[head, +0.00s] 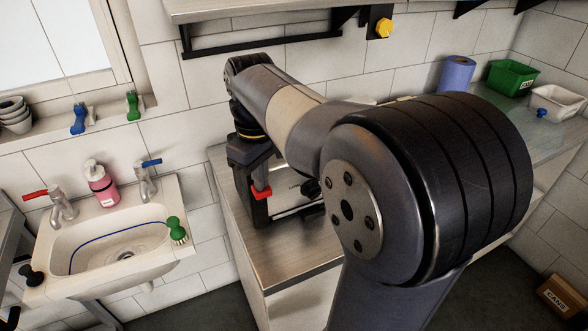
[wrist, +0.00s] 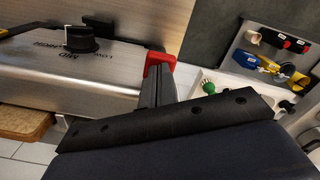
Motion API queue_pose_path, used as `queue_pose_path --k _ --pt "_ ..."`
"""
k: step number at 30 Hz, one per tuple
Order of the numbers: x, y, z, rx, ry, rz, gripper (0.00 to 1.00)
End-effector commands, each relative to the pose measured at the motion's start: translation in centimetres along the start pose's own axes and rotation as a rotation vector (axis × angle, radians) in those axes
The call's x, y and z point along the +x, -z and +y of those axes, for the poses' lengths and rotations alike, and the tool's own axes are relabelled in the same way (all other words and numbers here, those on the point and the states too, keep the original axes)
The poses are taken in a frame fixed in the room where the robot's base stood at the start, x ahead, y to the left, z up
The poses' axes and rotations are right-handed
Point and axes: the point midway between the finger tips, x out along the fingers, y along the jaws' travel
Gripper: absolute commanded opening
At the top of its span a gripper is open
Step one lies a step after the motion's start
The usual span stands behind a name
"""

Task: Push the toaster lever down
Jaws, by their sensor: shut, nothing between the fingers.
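The toaster (wrist: 72,78) is a brushed-metal box with a black knob (wrist: 80,38) on a face lettered MID and LOW. In the head view the toaster (head: 290,192) stands on the steel counter, partly hidden behind my arm. My gripper (wrist: 159,62) is shut and empty, its red fingertips close beside the toaster's end. In the head view the red tips (head: 261,192) show low at that end, pointing down. I cannot tell whether they touch anything. I cannot make out the lever; the fingers may hide it.
The steel counter (head: 262,245) has bare room in front of the toaster. A sink (head: 105,240) with taps, a pink soap bottle (head: 100,183) and a green brush (head: 177,230) is at the left. A wall shelf (head: 250,8) hangs above my arm. A brown wooden piece (wrist: 22,123) lies by the toaster.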

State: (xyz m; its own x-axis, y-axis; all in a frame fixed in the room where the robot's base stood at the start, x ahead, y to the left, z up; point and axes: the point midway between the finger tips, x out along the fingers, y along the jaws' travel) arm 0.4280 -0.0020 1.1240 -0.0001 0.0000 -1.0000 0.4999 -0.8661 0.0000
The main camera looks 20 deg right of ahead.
Motion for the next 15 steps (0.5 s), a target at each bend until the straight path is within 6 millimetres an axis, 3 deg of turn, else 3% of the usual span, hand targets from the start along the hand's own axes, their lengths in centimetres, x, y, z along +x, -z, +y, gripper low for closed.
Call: queue_pose_path --k 15 --pt "1.8 0.0 0.0 0.000 0.001 -0.001 0.00"
